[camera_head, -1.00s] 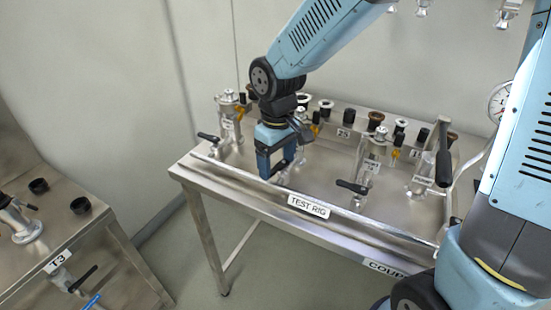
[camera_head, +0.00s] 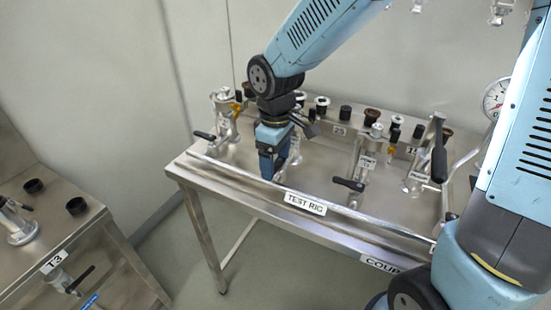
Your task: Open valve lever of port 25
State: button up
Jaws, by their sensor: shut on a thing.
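My gripper (camera_head: 275,172) points down over the front part of the test rig table (camera_head: 243,170), left of its middle. It is shut on what appears to be the black valve lever of the port behind it. That lever and most of its valve body are hidden by the gripper and wrist. I cannot read that port's number for sure. A left valve (camera_head: 224,112) has a black lever (camera_head: 204,135) sticking out to the left. A right valve (camera_head: 366,155) has a black lever (camera_head: 348,184) pointing left, clear of the gripper.
A pump with an upright black handle (camera_head: 439,160) and a pressure gauge (camera_head: 495,98) stand at the right. Several black and brown caps line the back of the table. A metal rail (camera_head: 330,212) runs along the front edge. Another bench (camera_head: 40,215) stands at the left.

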jog(key=o, duration=1)
jog(key=shift+c, duration=0.2)
notch_tip(320, 180, up, 14)
jog(key=shift+f, duration=0.15)
